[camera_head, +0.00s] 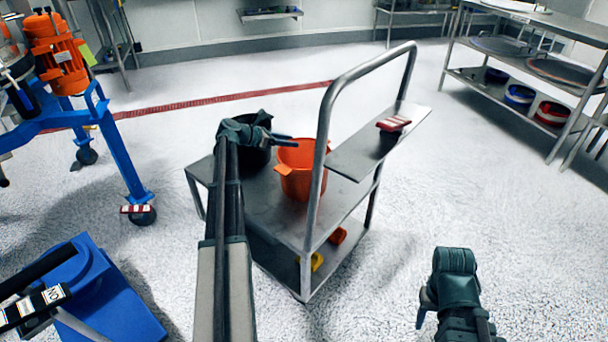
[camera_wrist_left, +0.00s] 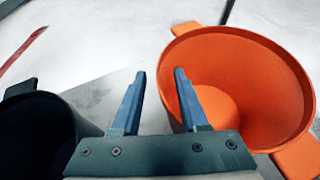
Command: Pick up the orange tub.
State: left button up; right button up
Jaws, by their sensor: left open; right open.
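The orange tub (camera_head: 296,178) stands upright on the top of a grey metal cart, behind the cart's handle post. It has side tabs and looks empty; in the left wrist view the tub (camera_wrist_left: 250,85) fills the right side. My left gripper (camera_head: 290,140) is open above the cart, at the tub's left rim. In the left wrist view its fingers (camera_wrist_left: 157,98) are apart, with the right finger over the tub's near-left rim and nothing between them. Whether it touches the rim I cannot tell. My right gripper (camera_head: 425,308) is at the lower right, away from the cart, with its fingers partly hidden.
A black tub (camera_head: 257,155) stands left of the orange tub, partly behind my left wrist. The cart's handle (camera_head: 328,110) rises close to the orange tub. Blue machinery (camera_head: 120,165) stands left.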

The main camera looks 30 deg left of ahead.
pick_arm(q)
grip_shut()
dwell(1.3)
